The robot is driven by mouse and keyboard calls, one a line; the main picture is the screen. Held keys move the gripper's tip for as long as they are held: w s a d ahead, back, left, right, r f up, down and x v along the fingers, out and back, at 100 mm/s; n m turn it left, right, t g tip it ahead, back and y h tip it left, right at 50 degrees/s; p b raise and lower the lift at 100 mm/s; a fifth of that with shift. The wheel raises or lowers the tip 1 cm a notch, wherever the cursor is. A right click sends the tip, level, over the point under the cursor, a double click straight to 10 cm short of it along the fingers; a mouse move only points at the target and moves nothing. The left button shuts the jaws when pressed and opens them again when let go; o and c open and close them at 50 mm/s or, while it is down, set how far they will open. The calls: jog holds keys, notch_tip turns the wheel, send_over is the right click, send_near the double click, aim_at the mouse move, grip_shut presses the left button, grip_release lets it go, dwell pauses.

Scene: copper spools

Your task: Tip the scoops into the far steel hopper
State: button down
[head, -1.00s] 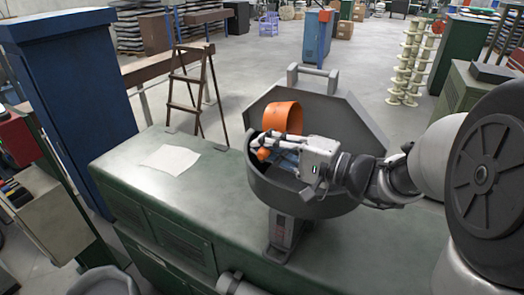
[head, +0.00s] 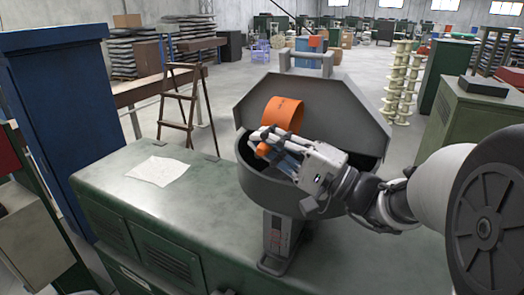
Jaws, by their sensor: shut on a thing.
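An orange scoop (head: 283,115) shows its round open cup above the grey steel hopper (head: 262,182). My gripper (head: 268,143) is shut on the scoop's lower part, where a bit of orange shows between the fingers. The cup is raised over the hopper's bowl, in front of its upright back plate (head: 350,115). The hopper stands on a pedestal on a green cabinet top. My fingers and wrist hide part of the bowl's inside, so I cannot tell what lies in it. A blue thing (head: 287,165) shows partly below my fingers.
The green cabinet top (head: 130,205) is mostly bare, with a white paper (head: 158,169) on it. A tall blue cabinet (head: 70,110) stands at the left. A brown ladder (head: 187,105) stands behind. Pale spool stacks (head: 400,85) and a green cabinet (head: 470,115) are at the right.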

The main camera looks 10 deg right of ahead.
jog(key=shift+s+d+f+t+y+b, duration=0.15)
jog(key=shift+f+t+y+b, duration=0.2)
jog(key=shift+b, duration=0.8)
jog(key=shift+s+d+f+t+y+b, duration=0.15)
jog(key=shift+f+t+b, duration=0.25)
jog(key=shift+b, duration=0.7)
jog(key=shift+d+b, duration=0.2)
jog(key=shift+b, duration=0.7)
jog(key=shift+y, duration=0.3)
jog(key=shift+s+d+t, duration=0.1)
jog(key=shift+t, duration=0.15)
